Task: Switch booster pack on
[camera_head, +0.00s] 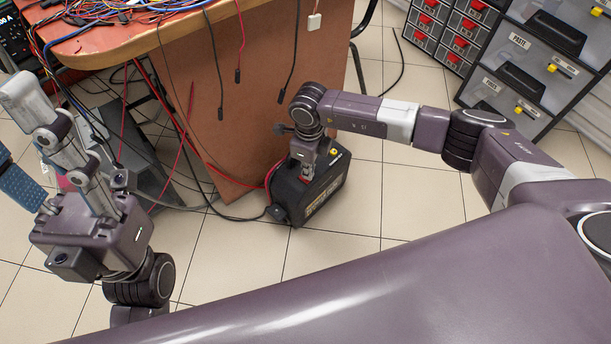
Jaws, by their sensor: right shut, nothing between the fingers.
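The booster pack (325,195) is a black box with a yellowish label and a small orange-yellow mark on top. It stands on the tiled floor beside the desk's brown side panel. My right gripper (306,174) points down at the top of the pack, near its left end. It is shut and empty; whether its tips touch the pack I cannot tell. The switch cannot be made out. My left gripper (50,125) is raised at the left, away from the pack.
A wooden desk (135,38) with tangled wires stands at the upper left. Several cables hang down its side, and red and black ones run to the pack. Drawer cabinets (520,60) stand at the upper right. The floor right of the pack (425,200) is clear.

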